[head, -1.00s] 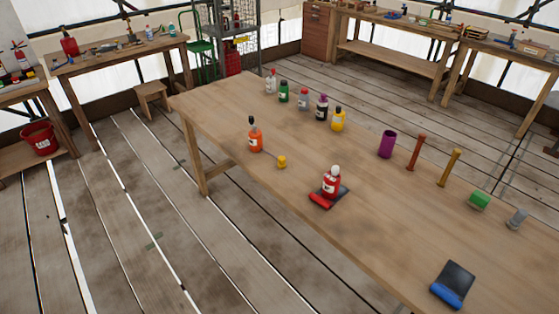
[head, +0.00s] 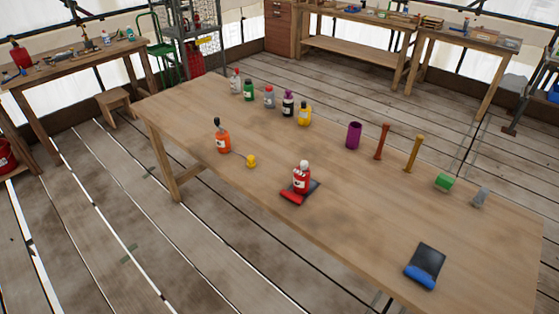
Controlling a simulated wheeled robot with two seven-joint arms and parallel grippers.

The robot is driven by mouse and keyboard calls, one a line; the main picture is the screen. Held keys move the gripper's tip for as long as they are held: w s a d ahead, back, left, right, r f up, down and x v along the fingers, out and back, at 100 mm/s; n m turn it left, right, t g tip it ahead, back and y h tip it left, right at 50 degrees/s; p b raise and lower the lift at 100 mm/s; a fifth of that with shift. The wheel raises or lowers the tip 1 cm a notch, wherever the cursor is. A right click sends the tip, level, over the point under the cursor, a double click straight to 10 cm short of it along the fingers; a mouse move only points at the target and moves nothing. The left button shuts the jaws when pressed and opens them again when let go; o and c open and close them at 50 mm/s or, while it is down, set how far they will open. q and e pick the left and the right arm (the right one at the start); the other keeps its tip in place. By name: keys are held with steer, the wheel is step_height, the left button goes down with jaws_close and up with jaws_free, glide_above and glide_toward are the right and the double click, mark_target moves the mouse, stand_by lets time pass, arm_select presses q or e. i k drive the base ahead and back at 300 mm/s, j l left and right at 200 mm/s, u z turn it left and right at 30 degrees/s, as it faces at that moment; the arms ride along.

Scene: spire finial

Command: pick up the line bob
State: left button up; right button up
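A small yellow piece (head: 251,161), which looks like the line bob, lies on the long wooden table (head: 330,215) near its left edge. A thin dark line seems to run from it towards an orange bottle with a black top (head: 222,138), just to its left. Whether the line joins the two is too small to tell. A red bottle with a white cap (head: 301,178) stands to its right on a dark pad with a red roll at its front (head: 292,198). Neither of my grippers shows in the head view.
Several bottles, one of them yellow (head: 304,114), stand in a row at the back. A purple cup (head: 353,135), red and mustard posts, a green block (head: 444,182) and a grey piece stand at right. A dark pad with a blue roll (head: 425,265) lies front right. Mid-table is clear.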

mark_target(250, 164)
steer(key=i+j+z, duration=0.2)
steer(key=z, duration=0.2)
steer(key=i+j+z, duration=0.15)
steer(key=j+z, duration=0.25)
steer(key=i+j+z, duration=0.1)
steer(key=j+z, duration=0.35)
